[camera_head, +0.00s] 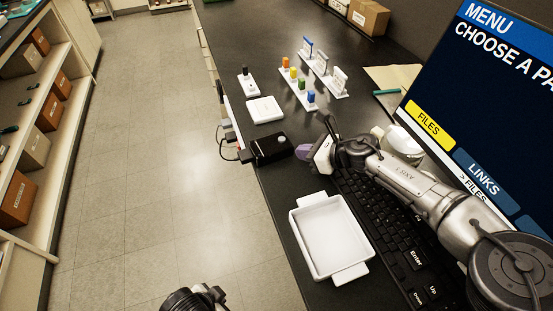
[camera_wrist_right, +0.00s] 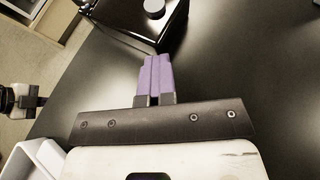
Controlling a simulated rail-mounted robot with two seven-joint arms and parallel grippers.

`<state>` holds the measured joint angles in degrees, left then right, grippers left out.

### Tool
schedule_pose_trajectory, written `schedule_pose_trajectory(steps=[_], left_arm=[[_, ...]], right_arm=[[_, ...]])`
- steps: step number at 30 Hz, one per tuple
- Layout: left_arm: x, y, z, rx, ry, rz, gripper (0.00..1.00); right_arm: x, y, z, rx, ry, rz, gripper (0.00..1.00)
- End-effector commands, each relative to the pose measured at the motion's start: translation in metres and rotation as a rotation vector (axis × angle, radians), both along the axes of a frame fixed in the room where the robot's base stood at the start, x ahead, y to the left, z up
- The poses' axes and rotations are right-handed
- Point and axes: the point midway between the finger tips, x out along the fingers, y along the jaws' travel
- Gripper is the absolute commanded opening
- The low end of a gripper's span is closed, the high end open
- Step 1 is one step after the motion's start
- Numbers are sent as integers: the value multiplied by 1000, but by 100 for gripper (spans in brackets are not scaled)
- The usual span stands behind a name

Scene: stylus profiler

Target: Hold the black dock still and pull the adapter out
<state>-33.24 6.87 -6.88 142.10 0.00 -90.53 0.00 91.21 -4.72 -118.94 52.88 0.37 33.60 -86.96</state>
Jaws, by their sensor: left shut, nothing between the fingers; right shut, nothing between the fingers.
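The black dock (camera_head: 271,149) is a small box with a round knob on top, at the left edge of the dark table. It also shows at the top of the right wrist view (camera_wrist_right: 120,22). A dark plug with a cable (camera_head: 245,156) sits at the dock's left side; I cannot tell for certain that it is the adapter. My right gripper (camera_head: 308,152), with purple fingertips, is shut and empty just right of the dock, with its tips pointing at it. They show together in the wrist view (camera_wrist_right: 155,72). My left gripper (camera_head: 215,293) is low, off the table, shut and empty.
A white tray (camera_head: 335,276) and a keyboard (camera_head: 387,222) lie in front, beside a monitor (camera_head: 490,110). Behind the dock are a white square pad (camera_head: 264,109) and racks of coloured pieces (camera_head: 298,88). More plugs and cables (camera_head: 229,136) hang at the table edge.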

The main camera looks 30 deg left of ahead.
Motion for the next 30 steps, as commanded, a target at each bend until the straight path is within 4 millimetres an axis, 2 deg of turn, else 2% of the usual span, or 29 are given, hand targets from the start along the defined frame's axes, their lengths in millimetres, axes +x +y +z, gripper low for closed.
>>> schedule_pose_trajectory(steps=[14,30], left_arm=[[0,0,0,0,0,0,0],[0,0,0,0,0,0,0]], right_arm=[[0,0,1,0,0,-1,0],[1,0,1,1,0,-1,50]])
